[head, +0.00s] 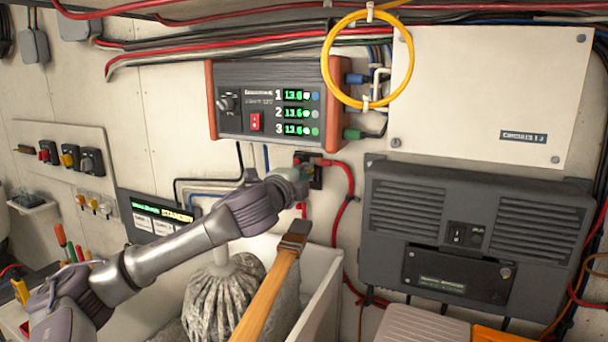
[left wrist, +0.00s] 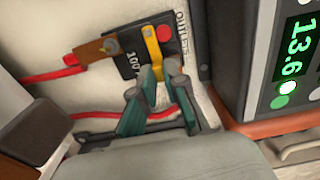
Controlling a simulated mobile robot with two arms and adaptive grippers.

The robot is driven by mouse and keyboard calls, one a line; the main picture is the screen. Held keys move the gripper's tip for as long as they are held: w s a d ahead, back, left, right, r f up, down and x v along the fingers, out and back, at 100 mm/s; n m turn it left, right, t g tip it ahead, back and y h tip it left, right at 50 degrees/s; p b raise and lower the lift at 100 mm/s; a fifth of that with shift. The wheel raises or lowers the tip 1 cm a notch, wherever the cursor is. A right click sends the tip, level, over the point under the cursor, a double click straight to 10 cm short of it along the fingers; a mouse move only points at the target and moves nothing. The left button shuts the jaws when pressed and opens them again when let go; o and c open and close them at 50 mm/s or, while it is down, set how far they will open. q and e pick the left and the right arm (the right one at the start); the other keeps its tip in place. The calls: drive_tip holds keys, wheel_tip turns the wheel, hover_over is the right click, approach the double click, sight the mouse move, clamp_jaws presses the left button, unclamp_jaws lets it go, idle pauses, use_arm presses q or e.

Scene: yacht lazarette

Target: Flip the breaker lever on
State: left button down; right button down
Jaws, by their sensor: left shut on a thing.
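The breaker (head: 316,178) is a small black block on the wall below the grey charger box. In the left wrist view the breaker (left wrist: 130,64) shows a red button, a "100" marking and a yellow lever (left wrist: 152,42). My left gripper (head: 299,172) reaches it from the left in the head view and covers part of it. In the left wrist view the left gripper's fingertips (left wrist: 162,74) are shut on the lower end of the yellow lever. The lever's gripped end is hidden between the fingers. My right gripper is not in view.
The charger box (head: 267,100) with green readouts hangs just above the breaker. Red cables (head: 346,205) run beside it. A wooden handle (head: 272,285) and a grey mop head (head: 225,300) stand in a white bin below my arm. A dark grey unit (head: 470,235) is at right.

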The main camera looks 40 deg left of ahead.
use_arm(q)
drive_tip(key=shift+r, duration=0.1)
drive_tip(key=c, duration=1.2)
unclamp_jaws()
drive_tip(key=v, duration=0.7)
drive_tip(key=shift+s, duration=0.2)
drive_tip(key=shift+w, duration=0.1)
